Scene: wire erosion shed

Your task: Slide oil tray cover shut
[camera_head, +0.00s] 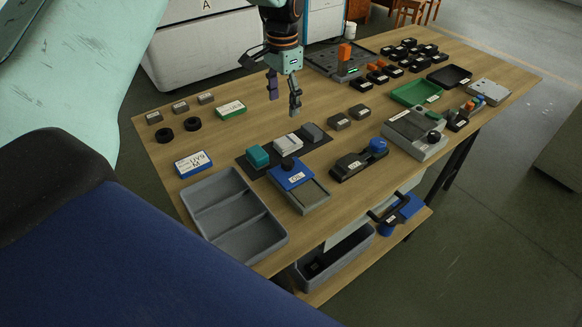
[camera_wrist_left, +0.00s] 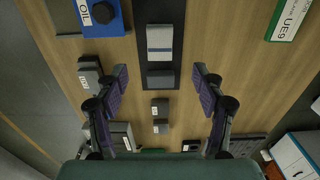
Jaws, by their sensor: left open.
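The oil tray (camera_head: 314,200) is a small grey box near the front edge of the table. Its blue cover (camera_head: 297,179), with a black knob and an OIL label, sits over the tray's back part, and the front part of the tray shows uncovered. In the left wrist view the blue cover (camera_wrist_left: 90,22) is at the top left, partly cut off by the edge. My left gripper (camera_head: 283,97) is open and empty, pointing down above the table behind the cover. Its two fingers (camera_wrist_left: 160,88) stand wide apart in the left wrist view. My right gripper is not in view.
A dark mat (camera_head: 257,171) with teal, white and grey blocks lies just behind the cover. A divided grey bin (camera_head: 238,245) stands left of the tray, and a black tool with a blue knob (camera_head: 377,147) lies to its right. Several small blocks are farther back.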

